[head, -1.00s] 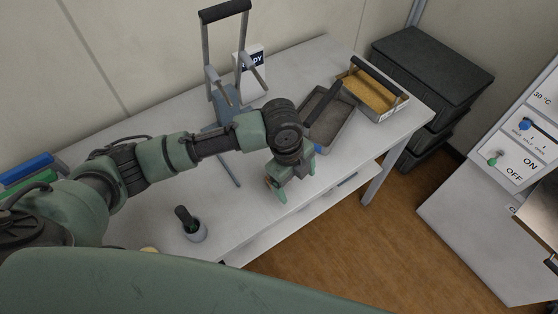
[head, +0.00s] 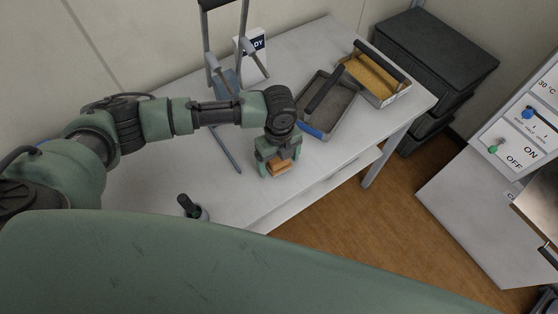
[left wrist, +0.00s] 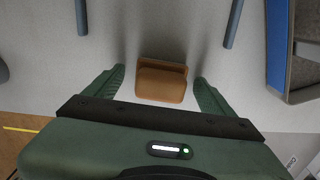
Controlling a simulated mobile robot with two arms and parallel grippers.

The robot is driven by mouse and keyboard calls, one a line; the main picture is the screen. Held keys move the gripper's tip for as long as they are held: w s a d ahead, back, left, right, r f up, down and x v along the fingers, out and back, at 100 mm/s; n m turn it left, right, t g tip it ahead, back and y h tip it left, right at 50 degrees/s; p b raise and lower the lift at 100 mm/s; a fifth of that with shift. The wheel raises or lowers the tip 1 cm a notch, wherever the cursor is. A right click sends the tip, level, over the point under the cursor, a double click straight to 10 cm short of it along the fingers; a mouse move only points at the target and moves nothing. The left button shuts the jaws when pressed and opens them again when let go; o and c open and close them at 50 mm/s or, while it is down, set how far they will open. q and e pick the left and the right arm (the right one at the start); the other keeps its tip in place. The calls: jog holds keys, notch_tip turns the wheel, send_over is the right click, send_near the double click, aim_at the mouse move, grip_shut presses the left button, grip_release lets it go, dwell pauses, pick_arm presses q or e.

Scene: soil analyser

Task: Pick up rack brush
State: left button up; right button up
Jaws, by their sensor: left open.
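A small brown block that looks like the rack brush (head: 279,168) sits on the white table near its front edge. My left gripper (head: 279,158) is over it, pointing down, with a finger on each side. In the left wrist view the brush (left wrist: 162,84) lies between the two green fingertips (left wrist: 159,80). A gap shows on both sides of it, so the left gripper is open and not touching it. The brush's underside is hidden. My right gripper is not in view.
A grey tray with a dark handle (head: 338,118) stands right of the gripper, with a yellow-filled tray (head: 378,80) beyond. A metal frame (head: 226,80) stands behind. A small dark-handled pot (head: 190,207) is at the front left. Black crates (head: 435,55) stand beyond the table.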

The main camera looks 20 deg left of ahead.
aim_at(279, 159)
pick_arm(q)
grip_shut()
dwell(0.3)
notch_tip(279, 159, up, 20)
jog(key=b, duration=0.2)
dwell(0.3)
